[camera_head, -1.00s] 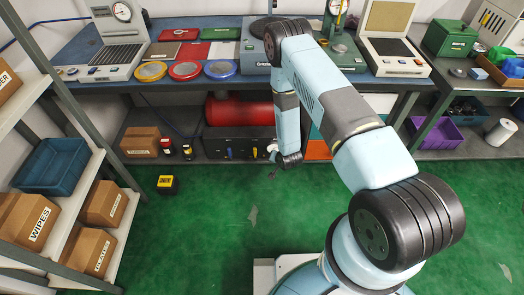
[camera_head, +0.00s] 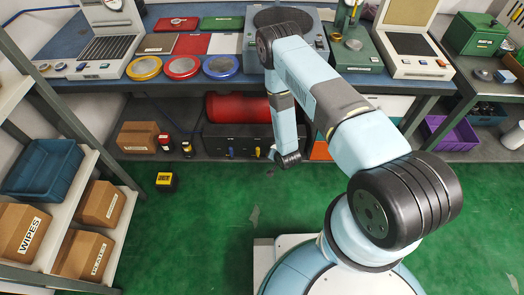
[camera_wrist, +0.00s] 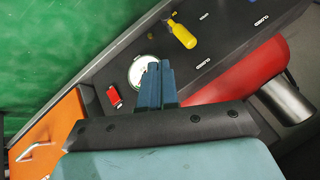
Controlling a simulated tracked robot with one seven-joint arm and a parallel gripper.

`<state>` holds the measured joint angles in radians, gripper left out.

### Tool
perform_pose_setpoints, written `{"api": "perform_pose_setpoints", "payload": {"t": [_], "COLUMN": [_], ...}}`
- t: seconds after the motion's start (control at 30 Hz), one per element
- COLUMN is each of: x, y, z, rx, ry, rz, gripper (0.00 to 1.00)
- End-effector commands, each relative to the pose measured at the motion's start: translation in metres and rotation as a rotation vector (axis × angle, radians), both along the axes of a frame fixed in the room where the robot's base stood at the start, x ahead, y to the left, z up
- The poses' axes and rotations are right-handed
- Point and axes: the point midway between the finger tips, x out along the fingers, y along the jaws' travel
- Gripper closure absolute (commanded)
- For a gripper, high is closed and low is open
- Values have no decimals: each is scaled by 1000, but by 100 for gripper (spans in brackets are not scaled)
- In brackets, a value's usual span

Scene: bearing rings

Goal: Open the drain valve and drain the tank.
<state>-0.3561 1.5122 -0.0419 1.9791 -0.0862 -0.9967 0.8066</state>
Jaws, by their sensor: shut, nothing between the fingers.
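A red tank (camera_head: 240,107) lies on the low shelf under the bench, behind a black panel (camera_head: 225,141). A blue handle (camera_head: 232,152) and a yellow handle (camera_head: 257,152) show on the panel's front. In the wrist view the yellow handle (camera_wrist: 183,35) stands out beyond my fingers, with a round gauge (camera_wrist: 141,70) and a small red part (camera_wrist: 113,96) closer to them. The tank (camera_wrist: 235,78) is at right there. My gripper (camera_wrist: 155,67) is shut and empty, its tips overlapping the gauge's edge in the picture. I cannot tell whether it touches anything.
An orange cabinet front (camera_wrist: 50,133) with a metal handle adjoins the panel. The bench (camera_head: 230,80) overhangs the tank's shelf. A yellow and black box (camera_head: 165,182) sits on the green floor (camera_head: 210,215), which is mostly clear. A shelf rack (camera_head: 70,190) stands at left.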

Motion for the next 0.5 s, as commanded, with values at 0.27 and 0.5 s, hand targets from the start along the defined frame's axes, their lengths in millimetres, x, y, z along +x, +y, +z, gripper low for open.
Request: {"api": "perform_pose_setpoints", "payload": {"t": [0.27,0.5], "x": [6,23], "y": [-14,-8], "z": [-3,-28], "rx": [-1,-1], "ry": [0,-1], "rz": [-26,-26], "gripper": [100,100]}}
